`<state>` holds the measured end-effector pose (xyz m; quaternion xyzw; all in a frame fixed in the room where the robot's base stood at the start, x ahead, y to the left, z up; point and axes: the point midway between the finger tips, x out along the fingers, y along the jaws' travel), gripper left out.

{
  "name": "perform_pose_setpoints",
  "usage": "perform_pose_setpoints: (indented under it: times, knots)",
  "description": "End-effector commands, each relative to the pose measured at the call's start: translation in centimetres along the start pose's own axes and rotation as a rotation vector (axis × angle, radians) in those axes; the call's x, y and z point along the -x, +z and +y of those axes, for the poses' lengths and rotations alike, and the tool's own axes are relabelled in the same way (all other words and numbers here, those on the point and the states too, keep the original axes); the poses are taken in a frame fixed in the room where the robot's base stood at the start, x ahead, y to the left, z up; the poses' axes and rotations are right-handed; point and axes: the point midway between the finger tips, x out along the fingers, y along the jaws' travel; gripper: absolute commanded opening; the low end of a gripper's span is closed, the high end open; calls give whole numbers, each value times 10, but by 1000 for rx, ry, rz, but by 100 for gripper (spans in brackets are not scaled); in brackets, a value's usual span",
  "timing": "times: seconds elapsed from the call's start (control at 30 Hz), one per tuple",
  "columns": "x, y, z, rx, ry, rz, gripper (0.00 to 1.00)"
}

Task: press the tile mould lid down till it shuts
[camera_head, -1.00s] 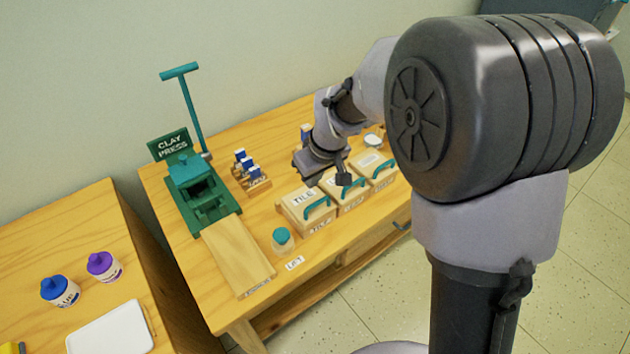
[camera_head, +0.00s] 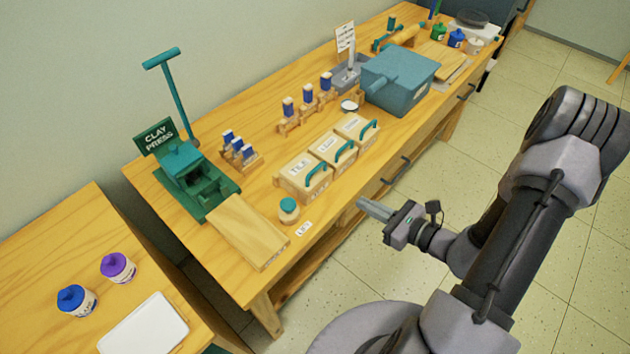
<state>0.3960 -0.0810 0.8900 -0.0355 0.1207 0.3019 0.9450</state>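The tile mould (camera_head: 304,177) is a wooden box with a teal handle, the nearest of three such boxes in a row on the wooden table. Its label reads "TILE" and its lid (camera_head: 300,166) looks level, but I cannot tell if it is fully shut. My gripper (camera_head: 366,207) is beyond the table's front edge, to the right of the tile mould and apart from it. Its fingers point left toward the table and look close together. I cannot make out a gap between them, and nothing shows in them.
Two more handled boxes (camera_head: 333,148) stand beside the tile mould. A small jar (camera_head: 288,210) with a teal lid is in front. A green clay press (camera_head: 190,180) with a board stands left, a blue-grey box (camera_head: 400,80) behind right. The floor (camera_head: 540,240) around my arm is clear.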

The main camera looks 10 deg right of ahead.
Motion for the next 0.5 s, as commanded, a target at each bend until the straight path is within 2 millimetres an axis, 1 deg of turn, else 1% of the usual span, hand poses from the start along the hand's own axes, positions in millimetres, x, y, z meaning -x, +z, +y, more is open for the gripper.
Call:
perform_pose_setpoints:
  times: [0.07, 0.17, 0.3, 0.5]
  knots:
    - [-8, -2, -1, -7, -6, -2, 0]
    - [-28, -3, 0, -2, -1, -2, 0]
    - [-60, -3, 0, 2, 2, -1, 0]
    - [-102, -2, 1, 3, 2, -2, 0]
